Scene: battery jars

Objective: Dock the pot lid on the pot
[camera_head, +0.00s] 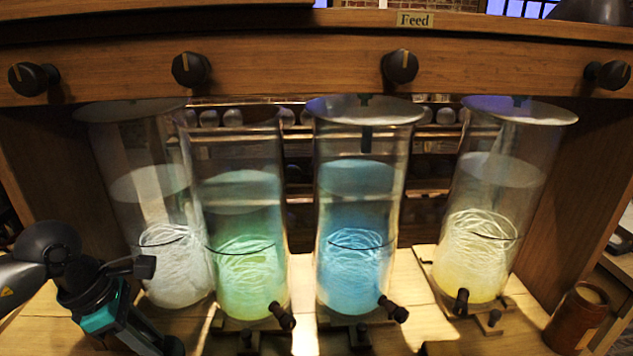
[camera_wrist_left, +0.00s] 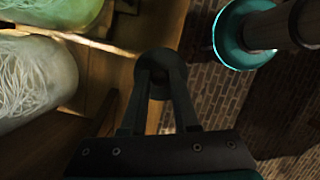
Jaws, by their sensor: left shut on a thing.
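My left gripper (camera_head: 150,332) is low at the left of the head view, in front of the leftmost jar. In the left wrist view its fingers (camera_wrist_left: 161,84) are shut on a dark round piece (camera_wrist_left: 161,58), seen from behind; I cannot tell for sure that it is the pot lid. In the head view only a small dark part of it shows near the bottom edge. A small brown pot (camera_head: 574,325) stands upright at the far right of the bench, with a pale top; its inside is not clear. The gripper is far from it. My right gripper is not in view.
Several tall glass jars stand between gripper and pot: clear (camera_head: 170,255), green (camera_head: 245,275), blue (camera_head: 355,265) and yellow (camera_head: 475,255). Dark taps jut from their fronts. A wooden beam (camera_head: 300,65) with knobs crosses above them. Little bare bench shows in front.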

